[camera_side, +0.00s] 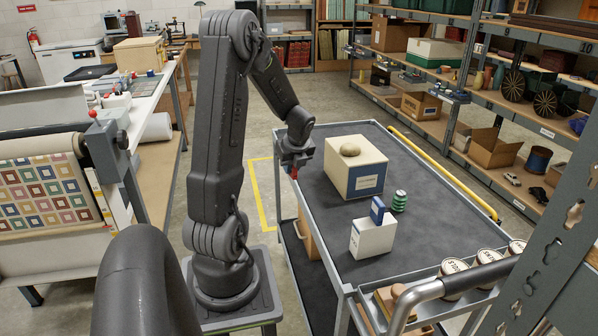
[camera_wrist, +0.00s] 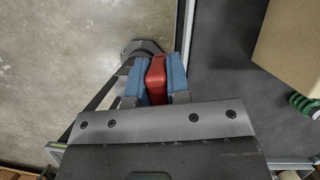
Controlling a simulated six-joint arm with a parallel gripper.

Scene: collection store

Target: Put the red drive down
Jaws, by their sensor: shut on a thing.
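The red drive (camera_wrist: 156,80) is held between the two blue fingers of my gripper (camera_wrist: 156,85) in the wrist view. In the side view only a small red part of the drive (camera_side: 294,173) shows under my gripper (camera_side: 295,165). My gripper is at the left edge of the grey cart (camera_side: 310,212), above the level of its top. In the wrist view, bare floor shows beyond the drive, and the cart's rim (camera_wrist: 188,35) runs just right of it. A blue block (camera_side: 377,210) stands on a small white box (camera_side: 372,239).
A large cream box (camera_side: 355,172) with a stone (camera_side: 350,149) on it stands on the cart. A green coiled object (camera_side: 399,201) is beside the blue block. Several labelled tins (camera_side: 455,278) line the near end. The dark cart top is clear at front left and right.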

